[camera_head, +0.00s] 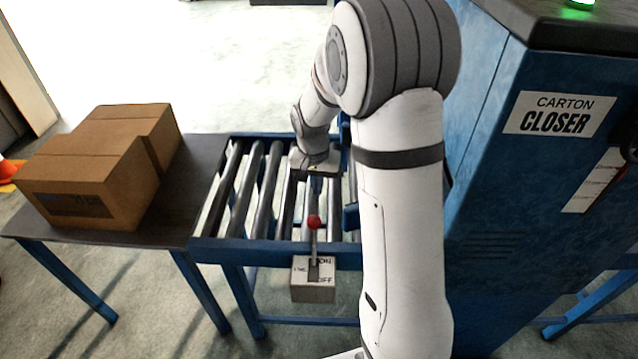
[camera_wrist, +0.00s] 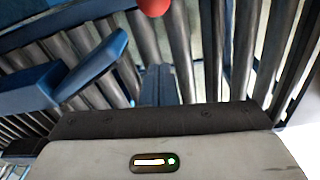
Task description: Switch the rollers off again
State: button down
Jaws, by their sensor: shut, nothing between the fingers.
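The roller switch is a grey box (camera_head: 313,280) marked ON and OFF on the front rail of the roller conveyor (camera_head: 215,247). Its lever with a red knob (camera_head: 314,222) stands upright, pointing up past the ON side. The red knob (camera_wrist: 153,6) shows in part at the top edge of the wrist view. My gripper (camera_head: 315,170) is over the rollers, behind the knob in the head view and apart from it. In the wrist view my gripper's fingers (camera_wrist: 160,86) are together and hold nothing.
Two brown cartons (camera_head: 90,180) stand against each other on the dark table (camera_head: 185,205) left of the rollers. The blue carton closer (camera_head: 520,190), with a green light (camera_head: 579,3) on top, stands at the right. The visible rollers (camera_head: 245,190) are clear of cartons.

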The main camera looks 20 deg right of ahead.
jog(key=s+a+f+p, duration=0.1)
jog(key=s+f, duration=0.2)
jog(key=f, duration=0.2)
jog(key=shift+a+f, duration=0.15)
jog(key=shift+f, duration=0.1)
